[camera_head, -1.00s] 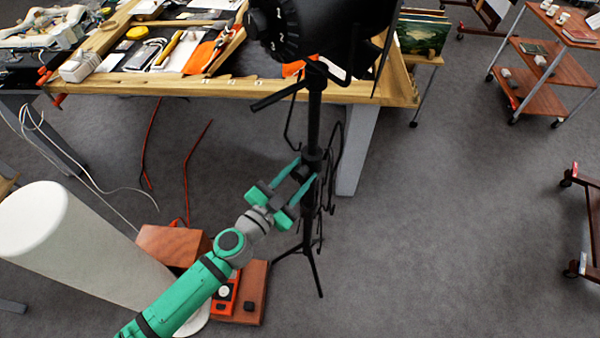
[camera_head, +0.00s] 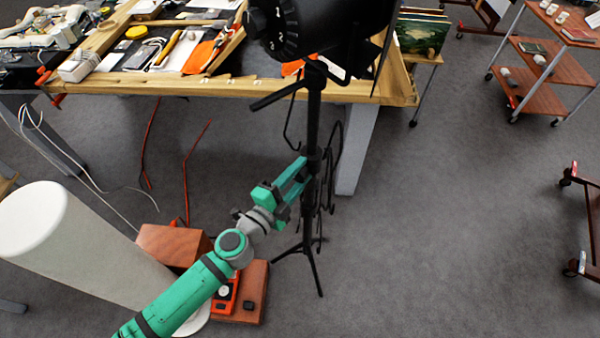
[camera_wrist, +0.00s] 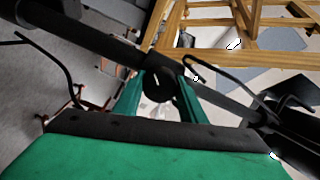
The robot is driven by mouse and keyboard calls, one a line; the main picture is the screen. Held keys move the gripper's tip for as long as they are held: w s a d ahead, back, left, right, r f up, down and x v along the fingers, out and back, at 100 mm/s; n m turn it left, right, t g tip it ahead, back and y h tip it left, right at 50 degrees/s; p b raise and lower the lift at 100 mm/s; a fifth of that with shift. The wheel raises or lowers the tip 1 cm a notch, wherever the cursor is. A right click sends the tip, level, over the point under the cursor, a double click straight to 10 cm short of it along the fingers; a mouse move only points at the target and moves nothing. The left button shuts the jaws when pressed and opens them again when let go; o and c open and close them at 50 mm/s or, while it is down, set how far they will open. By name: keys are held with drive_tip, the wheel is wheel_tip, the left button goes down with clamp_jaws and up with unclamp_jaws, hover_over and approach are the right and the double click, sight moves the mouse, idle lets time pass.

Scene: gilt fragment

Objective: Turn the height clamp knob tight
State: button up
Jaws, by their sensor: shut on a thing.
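A black lamp stand (camera_head: 314,120) stands upright beside the workbench, with a large black lamp head (camera_head: 325,28) on top. The round black height clamp knob (camera_wrist: 158,86) shows in the wrist view on the stand's collar, with a light mark on its face. My gripper (camera_head: 305,165) reaches the stand's collar below the lamp. In the wrist view its two green fingers (camera_wrist: 158,95) lie on either side of the knob and are shut on it. In the head view the knob is hidden by the fingers.
The wooden workbench (camera_head: 220,88) with tools is behind the stand. Looped black cable (camera_head: 334,165) hangs on the stand. A white cylinder (camera_head: 75,245) and a reddish-brown box (camera_head: 172,244) are at lower left.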

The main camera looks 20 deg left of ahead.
drive_tip(key=shift+d+f+m, duration=0.1)
drive_tip(key=shift+d+m, duration=0.05)
drive_tip(key=shift+m, duration=0.15)
idle(0.4)
drive_tip(key=o, duration=1)
drive_tip(key=shift+s, duration=0.1)
drive_tip(key=v, duration=1)
drive_tip(key=shift+s, duration=0.35)
